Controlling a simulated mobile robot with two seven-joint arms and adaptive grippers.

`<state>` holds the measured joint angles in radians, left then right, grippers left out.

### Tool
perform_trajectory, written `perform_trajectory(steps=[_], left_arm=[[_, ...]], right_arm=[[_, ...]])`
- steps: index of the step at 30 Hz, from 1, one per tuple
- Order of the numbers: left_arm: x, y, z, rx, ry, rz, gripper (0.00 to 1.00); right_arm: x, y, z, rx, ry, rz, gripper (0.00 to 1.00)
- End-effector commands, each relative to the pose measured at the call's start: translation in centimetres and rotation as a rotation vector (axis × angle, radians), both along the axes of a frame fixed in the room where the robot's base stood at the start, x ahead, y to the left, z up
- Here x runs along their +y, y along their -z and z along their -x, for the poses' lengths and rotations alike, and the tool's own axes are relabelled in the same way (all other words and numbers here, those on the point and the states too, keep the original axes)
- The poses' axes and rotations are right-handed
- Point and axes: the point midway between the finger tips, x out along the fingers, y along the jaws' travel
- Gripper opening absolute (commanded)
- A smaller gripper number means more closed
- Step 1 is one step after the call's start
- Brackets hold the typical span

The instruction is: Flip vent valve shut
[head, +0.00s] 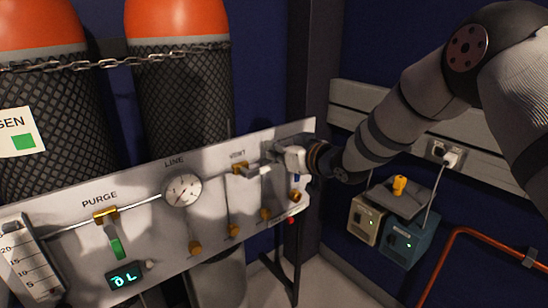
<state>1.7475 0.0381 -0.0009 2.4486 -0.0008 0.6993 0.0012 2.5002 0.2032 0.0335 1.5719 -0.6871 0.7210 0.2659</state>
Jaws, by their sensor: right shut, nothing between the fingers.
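The vent valve (240,168) is a small brass body under the VENT label on the white panel (75,260). A pale lever seems to extend from it to the right and slightly down, roughly along the pipe line. My right gripper (272,154) is at the panel's right end, just right of and above that lever. Its fingers are shut with nothing between them. I cannot tell whether they touch the lever. The gripper body hides part of the panel behind it. My left gripper is out of view.
The purge valve (106,215) has a green handle hanging down. A round gauge (182,190) sits under LINE. Chained orange-topped cylinders (180,90) stand behind the panel. A blue box (408,240) and a beige box (366,220) are at right, near an orange pipe (455,235).

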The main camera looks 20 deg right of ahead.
Motion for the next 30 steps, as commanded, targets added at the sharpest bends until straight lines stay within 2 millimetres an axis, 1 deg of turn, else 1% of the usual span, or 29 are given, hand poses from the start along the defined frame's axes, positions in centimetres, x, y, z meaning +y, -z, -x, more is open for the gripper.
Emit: perform_trajectory(steps=[3,6,17,30], left_arm=[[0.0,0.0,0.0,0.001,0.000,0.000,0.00],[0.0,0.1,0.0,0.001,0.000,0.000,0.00],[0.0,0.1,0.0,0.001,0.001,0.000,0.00],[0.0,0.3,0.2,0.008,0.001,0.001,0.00]], right_arm=[[0.0,0.9,0.0,-0.003,0.001,-0.001,0.00],[0.0,1.3,0.0,-0.004,0.001,0.000,0.00],[-0.1,1.3,0.0,-0.004,0.001,-0.004,0.00],[-0.4,1.8,-0.1,0.023,0.001,-0.078,0.00]])
